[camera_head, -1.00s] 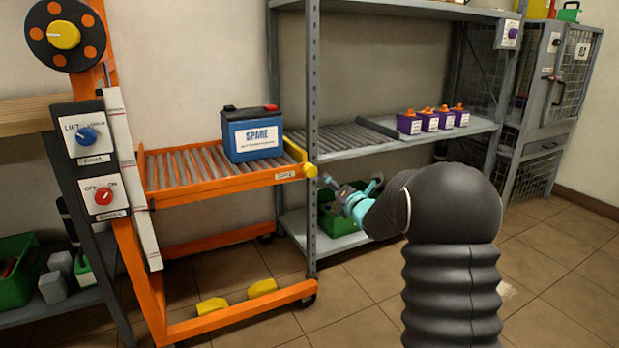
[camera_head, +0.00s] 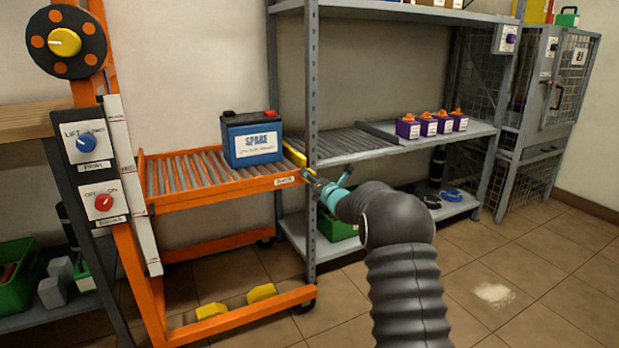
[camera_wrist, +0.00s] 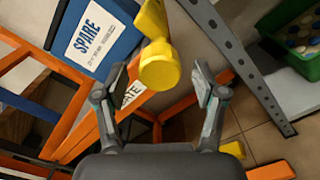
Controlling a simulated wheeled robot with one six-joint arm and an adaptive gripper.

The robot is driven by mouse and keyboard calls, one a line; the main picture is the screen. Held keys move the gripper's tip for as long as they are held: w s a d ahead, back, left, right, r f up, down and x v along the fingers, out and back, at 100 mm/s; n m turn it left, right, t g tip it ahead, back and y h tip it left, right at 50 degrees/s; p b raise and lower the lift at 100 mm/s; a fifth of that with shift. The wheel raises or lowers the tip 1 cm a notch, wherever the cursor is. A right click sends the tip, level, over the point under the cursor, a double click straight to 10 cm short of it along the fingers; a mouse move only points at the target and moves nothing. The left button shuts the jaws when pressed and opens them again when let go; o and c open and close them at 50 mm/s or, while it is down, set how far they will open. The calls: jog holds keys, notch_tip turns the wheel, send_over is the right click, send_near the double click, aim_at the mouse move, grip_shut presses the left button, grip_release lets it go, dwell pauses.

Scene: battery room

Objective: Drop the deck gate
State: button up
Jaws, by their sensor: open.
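The deck gate is a yellow bar (camera_head: 294,156) across the right end of the orange cart's roller deck (camera_head: 187,174). In the wrist view the gate's round yellow knob (camera_wrist: 160,66) faces me, with the bar (camera_wrist: 152,18) rising behind it. My gripper (camera_head: 313,181) is at the deck's right end in the head view, where it hides the knob. In the wrist view my gripper (camera_wrist: 162,82) is open, with one finger on each side of the knob's line. I see no finger touching the knob. The gate label is partly hidden by the left finger.
A blue SPARE battery (camera_head: 252,139) stands on the deck beside the gate. A grey shelf post (camera_head: 313,120) rises close by the gripper. Purple batteries (camera_head: 429,126) stand on the grey shelf. The cart's panel has a blue lift knob (camera_head: 86,142) and red knob (camera_head: 104,202).

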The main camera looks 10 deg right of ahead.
jog(key=shift+x, duration=0.8)
jog(key=c, duration=1.1)
jog(key=shift+c, duration=0.2)
